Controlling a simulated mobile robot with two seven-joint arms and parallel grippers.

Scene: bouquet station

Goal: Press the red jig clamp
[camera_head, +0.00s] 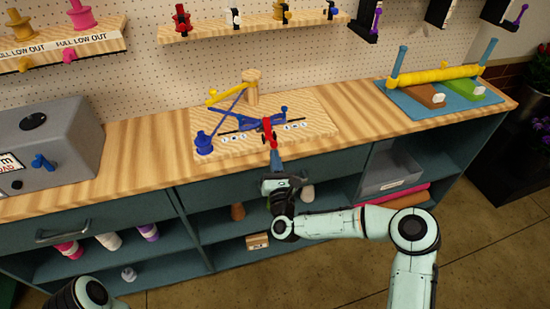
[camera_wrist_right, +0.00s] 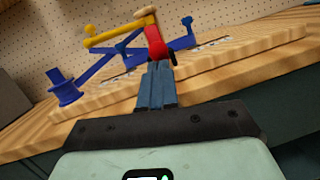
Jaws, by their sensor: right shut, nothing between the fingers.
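The red jig clamp (camera_head: 267,131) stands at the front of the wooden jig board (camera_head: 318,125), beside the blue jig arms. In the right wrist view the red clamp (camera_wrist_right: 155,42) is straight ahead, just beyond the fingertips. My right gripper (camera_head: 275,152) reaches in from the front, shut with nothing between its blue fingers (camera_wrist_right: 157,68). Its tips meet the lower end of the clamp in both views; I cannot tell whether they touch. My left gripper is out of view; only part of my left arm shows at the lower left.
A blue spool (camera_head: 204,143), a yellow bar (camera_head: 228,94) and a wooden post (camera_head: 251,86) are on the jig board. A grey machine (camera_head: 50,140) stands left, and a blue mat (camera_head: 413,105) with a yellow roller (camera_head: 435,75) right. The bench between the machine and board is clear.

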